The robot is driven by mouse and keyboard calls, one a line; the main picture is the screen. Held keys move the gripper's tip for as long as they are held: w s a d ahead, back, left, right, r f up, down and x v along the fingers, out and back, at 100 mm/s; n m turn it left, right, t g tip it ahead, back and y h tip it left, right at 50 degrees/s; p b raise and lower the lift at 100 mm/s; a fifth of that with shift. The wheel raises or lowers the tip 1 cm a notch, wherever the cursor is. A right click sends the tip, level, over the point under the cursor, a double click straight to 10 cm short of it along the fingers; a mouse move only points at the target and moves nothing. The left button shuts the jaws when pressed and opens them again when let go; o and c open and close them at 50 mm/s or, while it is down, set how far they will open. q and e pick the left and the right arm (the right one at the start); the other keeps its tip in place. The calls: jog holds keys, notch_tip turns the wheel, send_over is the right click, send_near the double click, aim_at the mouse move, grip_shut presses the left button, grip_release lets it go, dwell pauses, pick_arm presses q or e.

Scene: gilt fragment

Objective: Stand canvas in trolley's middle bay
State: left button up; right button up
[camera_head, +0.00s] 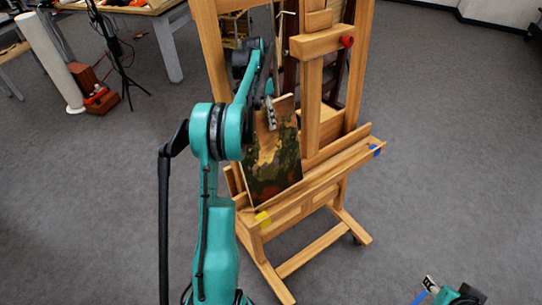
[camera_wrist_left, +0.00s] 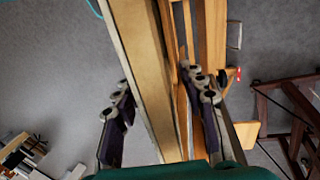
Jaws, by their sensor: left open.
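The canvas (camera_head: 274,170), a dark floral painting, leans upright on the ledge of a wooden easel (camera_head: 318,180). In the left wrist view, the canvas (camera_wrist_left: 145,60) is seen nearly edge-on between the two fingers. My left gripper (camera_head: 270,113) is at the canvas's upper edge; its fingers (camera_wrist_left: 158,85) stand apart on either side, with a clear gap on the left. The far finger is hidden in the head view. My right gripper (camera_head: 431,285) shows only in part at the bottom right. I cannot make out the trolley or its middle bay with certainty.
A dark reddish wooden frame (camera_wrist_left: 290,110) stands at the right in the left wrist view. A red knob (camera_head: 347,41) sticks out of the easel. A tripod (camera_head: 118,55) and a white roll (camera_head: 50,62) stand at the back left. Grey floor right of the easel is clear.

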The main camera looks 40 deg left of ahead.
pick_arm(q)
jog(key=shift+d+f, duration=0.1)
jog(key=shift+f, duration=0.2)
grip_shut()
jog(key=shift+r, duration=0.15)
